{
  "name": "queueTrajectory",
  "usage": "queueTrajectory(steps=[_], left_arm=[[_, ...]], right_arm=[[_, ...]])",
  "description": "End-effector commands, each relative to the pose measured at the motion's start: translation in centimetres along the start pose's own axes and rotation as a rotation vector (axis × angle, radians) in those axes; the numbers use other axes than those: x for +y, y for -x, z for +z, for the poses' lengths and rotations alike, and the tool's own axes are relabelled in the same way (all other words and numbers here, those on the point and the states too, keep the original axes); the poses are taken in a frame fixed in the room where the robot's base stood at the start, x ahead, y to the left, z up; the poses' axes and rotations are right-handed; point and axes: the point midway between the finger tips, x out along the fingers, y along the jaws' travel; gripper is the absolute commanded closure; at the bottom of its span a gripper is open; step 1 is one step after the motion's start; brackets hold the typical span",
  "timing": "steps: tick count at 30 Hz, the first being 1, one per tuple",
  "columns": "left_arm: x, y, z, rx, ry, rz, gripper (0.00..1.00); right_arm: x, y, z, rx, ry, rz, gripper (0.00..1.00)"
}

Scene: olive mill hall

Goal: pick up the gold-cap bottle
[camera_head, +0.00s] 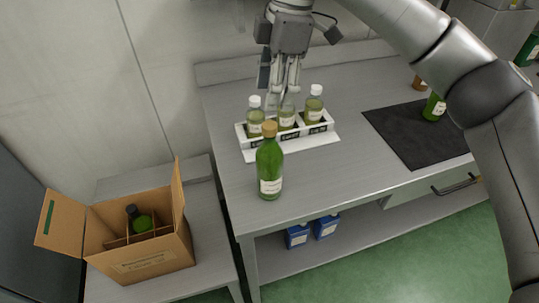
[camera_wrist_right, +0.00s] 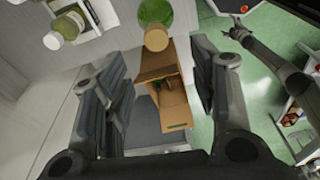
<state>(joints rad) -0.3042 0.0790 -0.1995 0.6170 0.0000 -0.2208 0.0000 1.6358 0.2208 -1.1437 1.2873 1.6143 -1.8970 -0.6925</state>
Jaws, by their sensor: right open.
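The gold-cap bottle (camera_head: 269,168) is green with a pale label and stands upright near the bench's left front corner, in front of the white rack. Its round gold cap (camera_wrist_right: 156,40) and green body (camera_wrist_right: 155,12) show at the top of the right wrist view. My right gripper (camera_head: 277,98) points down above and behind the rack. In the wrist view my right gripper (camera_wrist_right: 160,78) has its fingers wide apart with nothing between them; the cap appears beyond them. A dark arm end (camera_wrist_right: 240,32), likely my left gripper, is small at the upper right of that view.
A white rack (camera_head: 247,143) holds white-capped bottles close behind the gold-cap bottle. A dark mat (camera_head: 405,145) with a green bottle (camera_head: 434,106) lies right. An open cardboard box (camera_head: 150,262) with a dark-capped bottle stands lower left. The bench front between rack and mat is clear.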

Motion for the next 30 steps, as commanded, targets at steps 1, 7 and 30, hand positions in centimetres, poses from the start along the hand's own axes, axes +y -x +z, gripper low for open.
queueTrajectory(steps=[1, 7, 30], left_arm=[[-0.1, 0.0, -0.7, 0.009, 0.000, -0.001, 0.17], [-0.6, 0.3, -3.3, 0.045, 0.000, -0.006, 0.17], [-0.2, 2.5, -2.1, 0.030, -0.001, -0.003, 0.17]], right_arm=[[0.0, 0.1, 0.0, -0.003, 0.002, 0.000, 0.46], [-0.1, -2.4, 0.1, -0.004, 0.003, -0.004, 0.46], [0.1, -10.5, 0.5, -0.003, 0.003, 0.001, 0.46]])
